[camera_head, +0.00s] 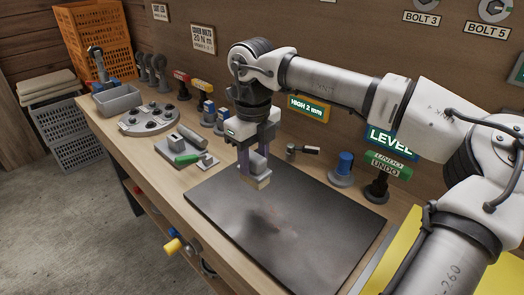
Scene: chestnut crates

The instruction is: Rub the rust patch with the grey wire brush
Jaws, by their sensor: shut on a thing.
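My gripper (256,155) points down over the back left part of a dark metal plate (330,235) on the workbench. It is shut on a small block with a pale tan lower part, which I take to be the wire brush (258,182); its grey parts are mostly hidden by the fingers. The brush is near the plate's surface; I cannot tell whether it touches. The rust patch (278,222) is a faint brownish smear near the plate's middle, in front and to the right of the brush.
A round grey tray (148,119) and a grey bin (118,99) are farther left. A yellow panel (402,250) lies right.

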